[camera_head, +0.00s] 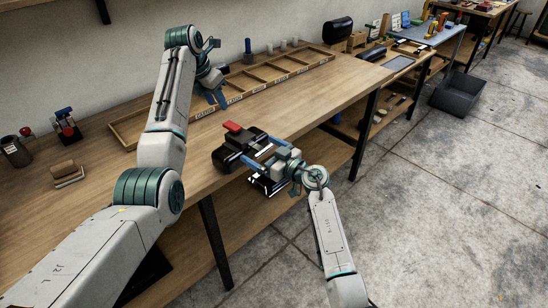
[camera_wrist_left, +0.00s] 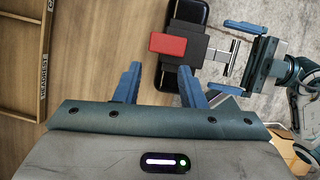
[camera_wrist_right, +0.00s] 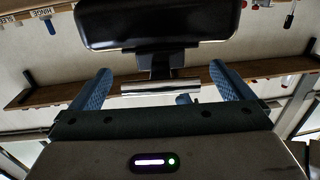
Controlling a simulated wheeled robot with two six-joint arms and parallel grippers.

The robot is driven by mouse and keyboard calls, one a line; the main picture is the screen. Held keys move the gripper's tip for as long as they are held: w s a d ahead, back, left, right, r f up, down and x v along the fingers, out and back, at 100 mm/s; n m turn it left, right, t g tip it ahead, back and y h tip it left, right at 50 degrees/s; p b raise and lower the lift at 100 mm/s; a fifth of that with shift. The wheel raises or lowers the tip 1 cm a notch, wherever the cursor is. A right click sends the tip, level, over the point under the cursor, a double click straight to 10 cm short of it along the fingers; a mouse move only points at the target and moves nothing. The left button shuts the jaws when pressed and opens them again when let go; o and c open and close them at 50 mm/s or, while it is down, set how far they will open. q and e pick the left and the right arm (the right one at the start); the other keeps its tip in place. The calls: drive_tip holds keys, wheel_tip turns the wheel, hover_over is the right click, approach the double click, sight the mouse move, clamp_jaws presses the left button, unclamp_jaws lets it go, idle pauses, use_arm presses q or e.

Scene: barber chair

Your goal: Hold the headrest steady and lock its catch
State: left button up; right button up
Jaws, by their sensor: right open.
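The headrest (camera_head: 228,158) is a black pad at the table's front edge in the head view. A red catch (camera_head: 233,127) sits on it; the left wrist view shows this red block (camera_wrist_left: 168,44) beside the black pad (camera_wrist_left: 190,12). A chrome crossbar (camera_wrist_right: 160,87) juts from the headrest. My right gripper (camera_wrist_right: 160,88) is open, its blue fingers on either side of the crossbar with gaps visible. My left gripper (camera_wrist_left: 160,85) is open and empty above the table, short of the headrest and catch. In the head view it (camera_head: 216,98) is near the tray.
A long divided wooden tray (camera_head: 270,90) lies along the back of the table (camera_head: 360,80). A grey bin (camera_head: 458,95) stands on the floor at the right.

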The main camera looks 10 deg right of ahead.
drive_tip(key=shift+w+a, duration=0.4)
drive_tip(key=shift+w, duration=0.05)
